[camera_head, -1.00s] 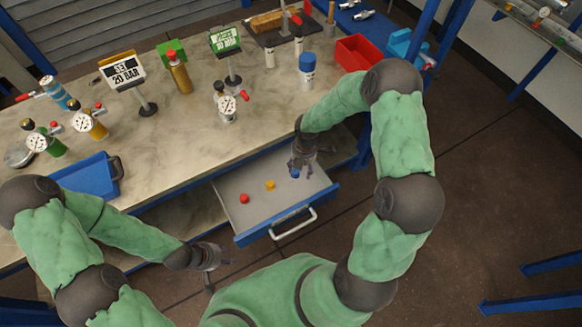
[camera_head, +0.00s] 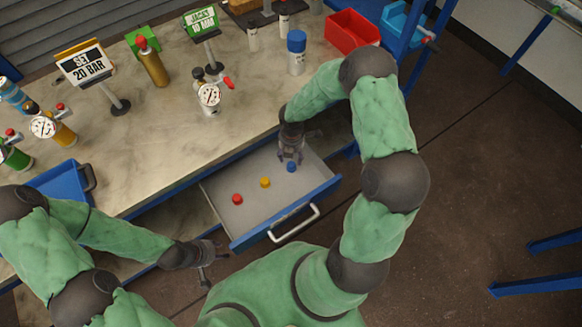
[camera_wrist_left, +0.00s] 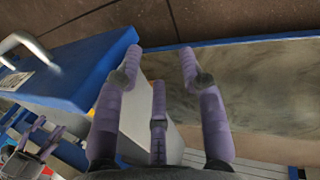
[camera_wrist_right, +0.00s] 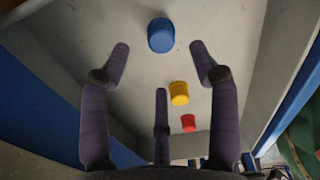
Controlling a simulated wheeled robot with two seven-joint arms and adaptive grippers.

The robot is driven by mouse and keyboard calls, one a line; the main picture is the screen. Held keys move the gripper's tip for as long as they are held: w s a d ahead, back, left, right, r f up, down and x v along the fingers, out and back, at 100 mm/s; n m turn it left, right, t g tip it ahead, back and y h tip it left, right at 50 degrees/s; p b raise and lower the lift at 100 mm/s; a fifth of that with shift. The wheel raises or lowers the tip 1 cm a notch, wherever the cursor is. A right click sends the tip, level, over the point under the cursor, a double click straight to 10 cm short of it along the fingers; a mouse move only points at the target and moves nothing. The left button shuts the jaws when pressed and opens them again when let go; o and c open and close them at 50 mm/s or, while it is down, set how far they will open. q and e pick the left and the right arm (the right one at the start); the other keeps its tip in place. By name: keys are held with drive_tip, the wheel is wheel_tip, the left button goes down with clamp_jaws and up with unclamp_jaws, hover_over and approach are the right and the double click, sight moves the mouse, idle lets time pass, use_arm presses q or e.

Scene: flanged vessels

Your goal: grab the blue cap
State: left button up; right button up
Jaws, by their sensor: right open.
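The blue cap (camera_head: 291,167) lies in the open drawer, near its right side. In the right wrist view the blue cap (camera_wrist_right: 161,35) is just beyond the fingertips, centred between them and not touched. My right gripper (camera_head: 290,157) is open and empty, low over the drawer, right behind the cap; its spread fingers show in the right wrist view (camera_wrist_right: 158,50). My left gripper (camera_head: 210,262) is outside the drawer, at its left front. In the left wrist view its fingers (camera_wrist_left: 161,55) are spread with nothing between them.
A yellow cap (camera_head: 265,182) and a red cap (camera_head: 237,199) lie in the same drawer (camera_head: 222,213), left of the blue one. The drawer's walls and white handle (camera_head: 294,224) surround this space. The workbench (camera_head: 160,130) above carries gauges, signs and bottles.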

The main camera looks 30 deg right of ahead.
sight(291, 164)
wheel_tip(291, 164, down, 2)
drive_tip(key=shift+f+b, duration=1.7)
drive_tip(key=shift+f, duration=0.85)
drive_tip(key=shift+c, duration=0.3)
drive_tip(key=c, duration=0.9)
